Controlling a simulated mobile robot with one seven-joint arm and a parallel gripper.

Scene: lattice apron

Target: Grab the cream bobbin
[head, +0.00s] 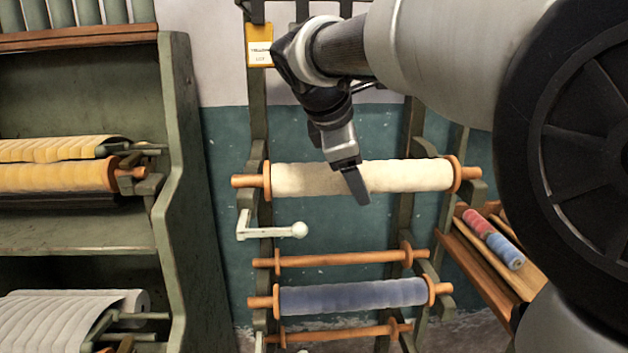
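The cream bobbin (415,176) is a long, thick roll of cream yarn with wooden end discs. It lies level across the green rack, the topmost of the rolls in view there. My gripper (357,188) reaches down from above, and its fingers overlap the middle of the bobbin in the picture. I see the fingers almost edge-on, so their gap is hidden. I cannot tell whether they touch the bobbin.
A white crank with a round knob (299,230) sticks out below the bobbin's left end. A bare wooden spindle (340,259) and a blue bobbin (355,296) sit lower. A green shelf (178,200) with yellow and white rolls stands left; red and blue spools (502,250) lie right.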

